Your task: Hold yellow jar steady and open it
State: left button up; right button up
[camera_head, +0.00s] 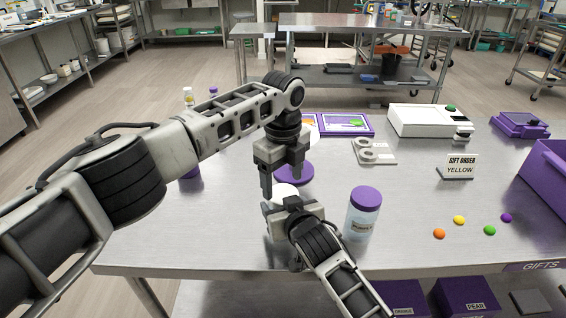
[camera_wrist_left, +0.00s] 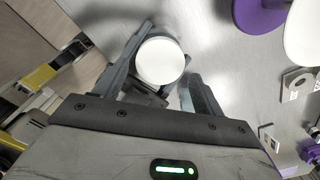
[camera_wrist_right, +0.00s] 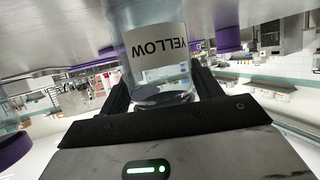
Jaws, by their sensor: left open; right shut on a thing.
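The yellow jar (camera_wrist_right: 158,65) is a clear jar with a white label reading YELLOW. In the right wrist view it stands between the fingers of my right gripper (camera_wrist_right: 160,90), which is shut on its side. Its white round top (camera_wrist_left: 160,60) shows in the left wrist view and also in the head view (camera_head: 284,190). My right gripper (camera_head: 290,208) hides most of the jar body there. My left gripper (camera_head: 281,184) points down over the top, open, with a finger on either side. I cannot tell whether the fingers touch it, or whether the white top is a lid.
A jar with a purple lid (camera_head: 362,212) stands close to the right of my right gripper. A purple disc (camera_head: 296,175) lies behind the left gripper. Several coloured gummies (camera_head: 459,220), a gift order sign (camera_head: 457,166) and a purple bin (camera_head: 548,176) are to the right.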

pick_arm(q)
jog(key=shift+f, duration=1.3)
jog(key=c, duration=0.8)
jog(key=n, duration=0.3)
jog(key=o, duration=1.1)
